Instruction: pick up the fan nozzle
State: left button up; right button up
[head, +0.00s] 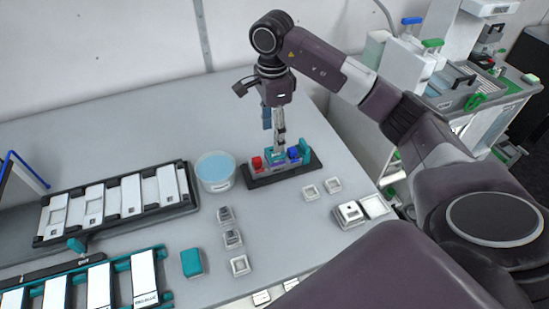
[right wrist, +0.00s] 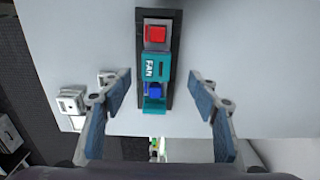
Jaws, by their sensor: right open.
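The fan nozzle is a teal block (right wrist: 151,66) marked "FAN" in the right wrist view. It sits in a dark holder strip (right wrist: 171,92) between a red piece (right wrist: 155,34) and a blue piece (right wrist: 154,89). In the head view the teal nozzle (head: 274,155) shows partly behind my fingers. My right gripper (head: 279,140) points down above the holder. In the right wrist view its open fingers (right wrist: 160,79) stand on either side of the strip, apart from the nozzle, with nothing held. My left gripper is not in view.
A round tub with a pale blue top (head: 215,169) stands just left of the holder. Racks with white plates (head: 118,199) lie farther left. Several small square pieces (head: 233,239) and a teal block (head: 191,263) lie in front. The table behind the holder is mostly clear.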

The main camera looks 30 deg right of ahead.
aim_at(275, 155)
jog(key=shift+s+f+p, duration=0.2)
jog(key=shift+f+p, duration=0.35)
jog(key=shift+f, duration=0.5)
notch_tip(275, 155, down, 4)
jog(key=shift+s+a+p, duration=0.1)
jog(key=shift+s+p, duration=0.05)
jog(key=shift+p, duration=1)
jog(key=shift+f, duration=0.4)
jog(key=c, duration=1.1)
